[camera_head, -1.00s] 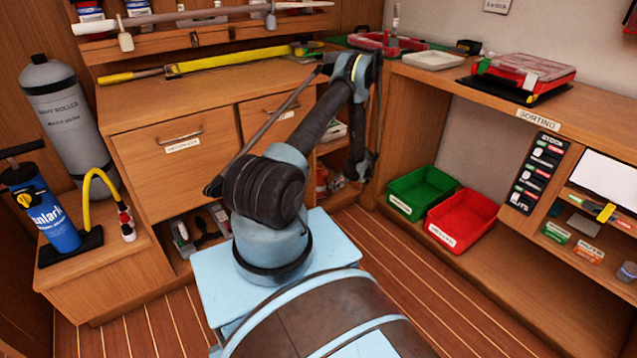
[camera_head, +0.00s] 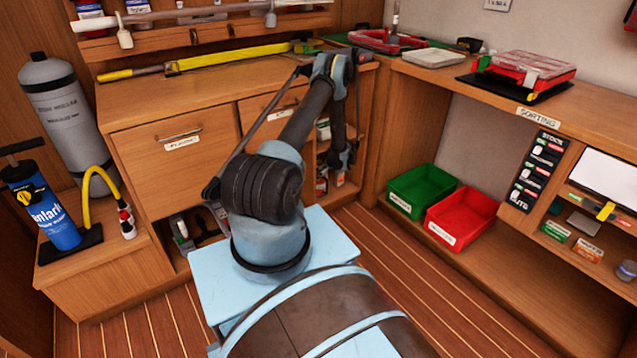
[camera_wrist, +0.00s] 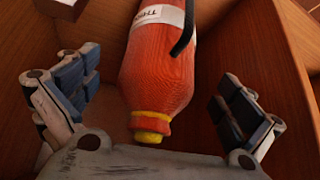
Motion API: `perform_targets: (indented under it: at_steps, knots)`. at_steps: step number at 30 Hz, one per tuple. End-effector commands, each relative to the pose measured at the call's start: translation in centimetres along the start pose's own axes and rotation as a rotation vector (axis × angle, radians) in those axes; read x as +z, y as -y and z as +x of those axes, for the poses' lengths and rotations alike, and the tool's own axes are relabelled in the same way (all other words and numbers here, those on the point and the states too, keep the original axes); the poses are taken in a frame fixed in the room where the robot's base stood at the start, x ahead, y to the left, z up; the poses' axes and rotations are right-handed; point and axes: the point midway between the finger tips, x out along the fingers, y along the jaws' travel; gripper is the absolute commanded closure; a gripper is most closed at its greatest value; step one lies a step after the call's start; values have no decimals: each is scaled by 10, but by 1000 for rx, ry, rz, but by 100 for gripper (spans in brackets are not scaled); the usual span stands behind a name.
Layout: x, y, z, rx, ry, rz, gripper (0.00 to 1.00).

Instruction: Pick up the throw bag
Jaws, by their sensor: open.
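The throw bag (camera_wrist: 157,70) shows in the wrist view as an orange-red bag with a white label, a dark strap and a yellow band at its near end. It lies inside a wooden compartment. My gripper (camera_wrist: 165,100) is open, with one finger to each side of the bag's near end and gaps visible on both sides. In the head view my gripper (camera_head: 341,160) is at the open shelves right of the drawers, partly hidden. The bag cannot be made out in the head view.
Wooden compartment walls (camera_wrist: 258,50) stand close around my fingers. Drawers (camera_head: 170,150) are left of my arm. A green bin (camera_head: 421,186) and a red bin (camera_head: 462,217) sit to the right. The striped floor between is clear.

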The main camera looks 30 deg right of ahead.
Motion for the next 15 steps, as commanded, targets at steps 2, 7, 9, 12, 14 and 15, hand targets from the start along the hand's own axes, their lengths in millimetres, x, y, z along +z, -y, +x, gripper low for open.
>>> perform_targets:
  at_steps: [2,7,9,12,14,15]
  knots:
    - [0,0,8,-1,0,-1,0]
    - [0,0,29,-1,0,-1,0]
    - [0,0,38,-1,0,0,0]
    - [0,0,44,0,0,0,0]
    - [0,0,45,0,0,0,0]
    - [0,0,45,0,0,0,0]
